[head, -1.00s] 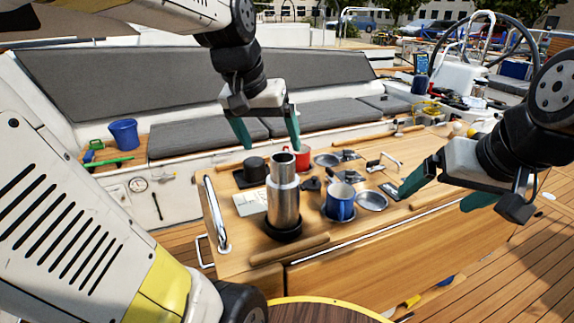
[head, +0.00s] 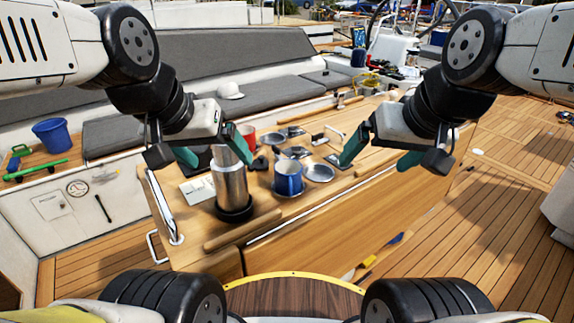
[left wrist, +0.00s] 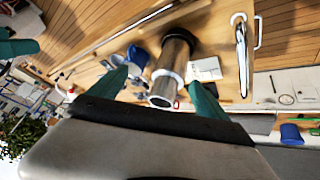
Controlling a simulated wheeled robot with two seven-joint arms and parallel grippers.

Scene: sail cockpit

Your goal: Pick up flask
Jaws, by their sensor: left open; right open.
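The flask (head: 230,185) is a tall silver metal cylinder standing upright on a dark round base at the near left part of the wooden table. My left gripper (head: 216,157) is open and empty, and its green fingers overlap the top of the flask in the head view. In the left wrist view the flask (left wrist: 172,70) shows between the two open fingers, with its top end towards the gripper. I cannot tell whether the fingers touch it. My right gripper (head: 382,158) is open and empty over the right part of the table.
A blue mug (head: 289,179) stands just right of the flask, beside a metal dish (head: 320,172). A red mug (head: 249,134) is behind. A metal rail (head: 163,205) rises at the table's left end. A blue bucket (head: 52,135) sits on the bench at left.

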